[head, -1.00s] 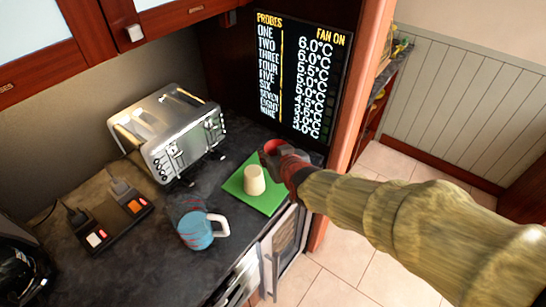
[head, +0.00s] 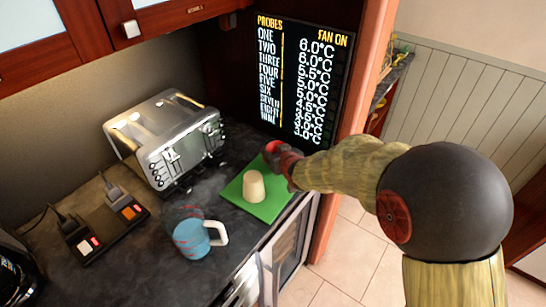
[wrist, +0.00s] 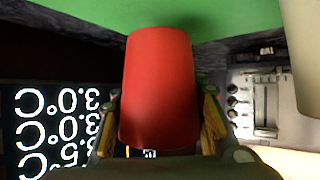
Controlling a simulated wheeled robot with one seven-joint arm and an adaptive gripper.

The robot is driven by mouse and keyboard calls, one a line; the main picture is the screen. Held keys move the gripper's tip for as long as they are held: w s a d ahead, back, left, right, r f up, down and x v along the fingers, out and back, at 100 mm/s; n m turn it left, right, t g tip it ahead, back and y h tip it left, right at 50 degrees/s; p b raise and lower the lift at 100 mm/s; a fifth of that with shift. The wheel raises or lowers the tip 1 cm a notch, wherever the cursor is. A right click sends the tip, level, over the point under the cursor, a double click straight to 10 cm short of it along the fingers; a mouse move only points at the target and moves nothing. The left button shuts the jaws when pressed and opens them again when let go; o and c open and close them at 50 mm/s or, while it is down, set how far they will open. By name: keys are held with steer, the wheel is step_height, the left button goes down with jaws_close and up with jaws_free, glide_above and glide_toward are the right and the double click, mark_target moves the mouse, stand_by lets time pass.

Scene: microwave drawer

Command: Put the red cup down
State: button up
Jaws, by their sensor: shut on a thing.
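The red cup (wrist: 160,85) is held between the fingers of my gripper (wrist: 160,125) in the wrist view. In the head view only a small red part of the cup (head: 272,147) shows past my gripper (head: 281,158), at the far corner of the green board (head: 270,211). A cream cup (head: 253,186) stands on the board, close to the left of my gripper. It also shows at the right edge of the wrist view (wrist: 304,55). I cannot tell whether the red cup touches the board or the counter.
A steel toaster (head: 168,137) stands at the back left of the dark counter (head: 158,250). A blue mug (head: 191,238) stands left of the board. A black block with switches (head: 104,222) lies farther left. A display panel (head: 298,80) rises behind my gripper.

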steer(key=shift+f, duration=1.05)
steer(key=shift+f+b, duration=0.2)
steer(key=shift+b, duration=0.15)
steer(key=o, duration=1.3)
steer(key=shift+o, duration=0.5)
steer(key=shift+r, duration=0.1)
